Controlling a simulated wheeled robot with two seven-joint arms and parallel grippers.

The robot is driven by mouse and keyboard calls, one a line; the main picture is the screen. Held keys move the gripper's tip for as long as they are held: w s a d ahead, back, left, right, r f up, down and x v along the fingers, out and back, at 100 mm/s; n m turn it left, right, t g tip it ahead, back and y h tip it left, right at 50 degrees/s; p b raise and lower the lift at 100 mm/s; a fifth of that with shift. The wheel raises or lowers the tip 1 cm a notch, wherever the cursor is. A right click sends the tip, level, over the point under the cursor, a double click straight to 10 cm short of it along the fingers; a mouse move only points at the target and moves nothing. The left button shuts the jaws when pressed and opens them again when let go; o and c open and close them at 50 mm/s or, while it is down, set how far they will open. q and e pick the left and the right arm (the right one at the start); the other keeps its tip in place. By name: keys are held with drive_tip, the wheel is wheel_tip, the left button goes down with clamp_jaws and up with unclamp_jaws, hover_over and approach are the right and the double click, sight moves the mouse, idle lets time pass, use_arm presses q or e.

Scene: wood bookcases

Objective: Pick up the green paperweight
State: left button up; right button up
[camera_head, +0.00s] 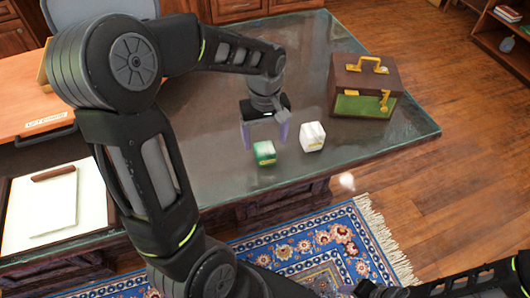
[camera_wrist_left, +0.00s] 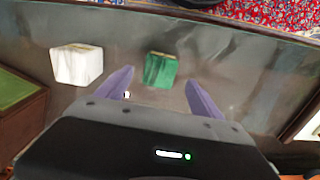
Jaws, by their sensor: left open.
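The green paperweight (camera_head: 264,153) is a small green cube with a pale patch, on the glass-topped desk (camera_head: 215,170) near its front edge. My left gripper (camera_head: 265,143) is open and empty, just behind and above the paperweight, with its fingers pointing down. In the left wrist view the paperweight (camera_wrist_left: 160,70) shows beyond and between the two purple fingertips (camera_wrist_left: 160,80), apart from both. A white cube (camera_head: 312,137) stands to the right of the paperweight; it also shows in the left wrist view (camera_wrist_left: 77,64). Part of my right arm shows at the lower right, but its gripper cannot be made out.
A brown and green case (camera_head: 366,88) with brass fittings stands at the desk's right end. An orange-topped surface (camera_head: 40,95) and a tray with a white pad (camera_head: 52,205) are at the left. A blue patterned rug (camera_head: 330,245) lies in front.

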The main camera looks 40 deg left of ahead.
sight(265, 148)
use_arm(q)
drive_tip(key=shift+f+p, duration=0.35)
drive_tip(key=shift+f, duration=2.3)
clamp_jaws()
drive_tip(key=shift+w, duration=0.1)
